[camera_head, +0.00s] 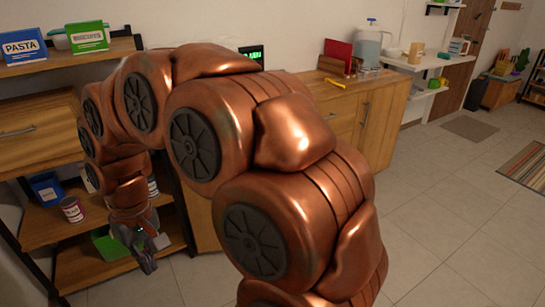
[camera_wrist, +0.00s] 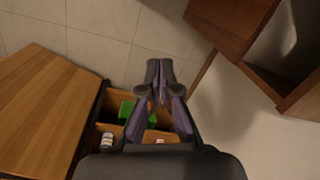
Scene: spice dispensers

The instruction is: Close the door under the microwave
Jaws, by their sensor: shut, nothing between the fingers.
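The microwave is mostly hidden behind my arm in the head view; a dark box with a green display (camera_head: 252,52) shows above the arm. A light wooden panel (camera_head: 203,222) shows between the arm and the shelf, below that area. I cannot tell whether it is the door or the cabinet side. My gripper (camera_head: 146,262) hangs low in front of the lower left shelf, pointing down. In the wrist view my gripper (camera_wrist: 160,68) is shut and empty, over bare floor. Brown wooden panels (camera_wrist: 231,20) stand at the upper right there, apart from the fingers.
The left shelf unit (camera_head: 45,225) holds a blue box (camera_head: 46,189), a can (camera_head: 72,209) and a green box (camera_head: 110,246). A green box (camera_wrist: 127,110) and a jar (camera_wrist: 107,141) show beside the fingers. A wooden cabinet (camera_head: 372,115) stands behind the arm.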

